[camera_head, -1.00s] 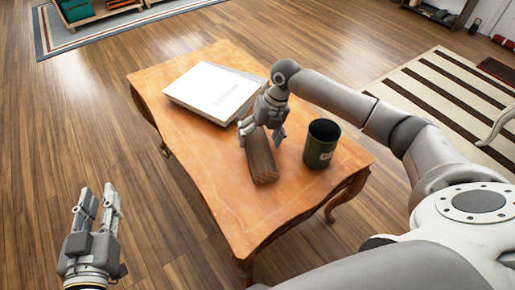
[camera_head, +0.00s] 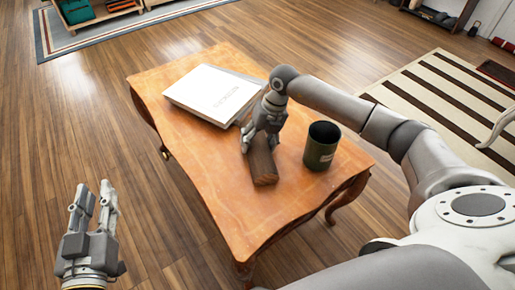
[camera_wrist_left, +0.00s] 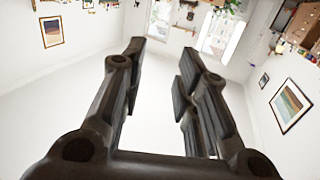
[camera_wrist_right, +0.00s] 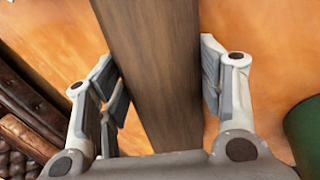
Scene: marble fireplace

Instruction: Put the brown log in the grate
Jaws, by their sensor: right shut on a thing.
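The brown log (camera_head: 264,167) lies on the orange wooden table (camera_head: 215,185) in the head view. My right gripper (camera_head: 261,142) reaches down over its far end and is shut on it, one finger on each side. In the right wrist view the log (camera_wrist_right: 155,70) runs between the finger pads of this gripper (camera_wrist_right: 163,88). The log still appears to rest on the tabletop. My left gripper (camera_head: 96,190) is open and empty, off the table at the lower left; its fingers also stand apart in the left wrist view (camera_wrist_left: 165,65). The grate is not in view.
A dark green can (camera_head: 321,146) stands just right of the log. A large white book (camera_head: 213,92) lies on others at the table's back. A striped rug (camera_head: 445,100) lies at the right. Wooden floor (camera_head: 85,125) is open left of the table.

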